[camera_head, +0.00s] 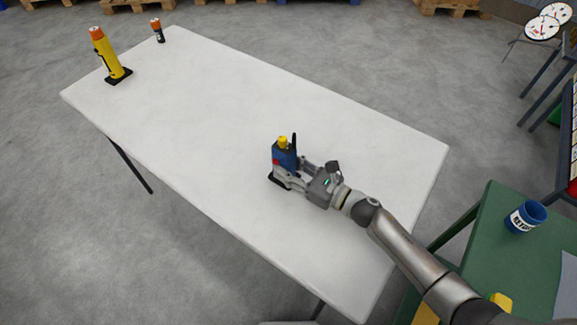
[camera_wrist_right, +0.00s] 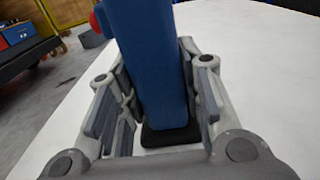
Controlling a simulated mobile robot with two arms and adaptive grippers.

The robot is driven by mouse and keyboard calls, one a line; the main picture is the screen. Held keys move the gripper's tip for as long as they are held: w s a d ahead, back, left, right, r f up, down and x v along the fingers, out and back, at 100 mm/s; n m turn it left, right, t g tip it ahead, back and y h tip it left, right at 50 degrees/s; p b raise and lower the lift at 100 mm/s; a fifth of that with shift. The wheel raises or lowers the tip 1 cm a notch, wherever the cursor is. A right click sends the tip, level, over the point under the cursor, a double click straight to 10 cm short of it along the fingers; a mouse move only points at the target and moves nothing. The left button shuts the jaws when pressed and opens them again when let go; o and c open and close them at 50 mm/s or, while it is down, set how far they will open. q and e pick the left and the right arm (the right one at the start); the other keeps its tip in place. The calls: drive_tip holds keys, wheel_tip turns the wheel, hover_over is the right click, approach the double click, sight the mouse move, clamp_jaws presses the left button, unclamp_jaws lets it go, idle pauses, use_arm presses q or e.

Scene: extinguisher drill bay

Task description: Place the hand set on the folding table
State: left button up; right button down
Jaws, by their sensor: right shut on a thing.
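The hand set (camera_head: 285,154) is a blue block with a yellow knob, a black antenna and a red button on its side. It is upright at the folding table's (camera_head: 215,115) near right part. Its black base appears to meet the white top, but I cannot tell whether it bears on it. My right gripper (camera_head: 287,173) is shut on the hand set low on its body. In the right wrist view the blue body (camera_wrist_right: 155,65) stands between the fingers, with the black base below. My left gripper is not in view.
A yellow torch with an orange top (camera_head: 107,54) stands at the table's far left corner. A smaller black and orange one (camera_head: 157,31) is beside it. A green table (camera_head: 505,245) with a blue mug (camera_head: 526,216) is at right. The table's middle is clear.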

drive_tip(key=c, duration=1)
unclamp_jaws()
drive_tip(key=shift+r+p, duration=0.2)
drive_tip(key=shift+p, duration=0.2)
drive_tip(key=b+v, duration=0.2)
drive_tip(key=v, duration=0.9)
drive_tip(key=shift+s+f, duration=0.1)
drive_tip(key=shift+f, duration=0.05)
drive_tip(key=shift+s+d, duration=0.25)
drive_tip(key=shift+d, duration=0.15)
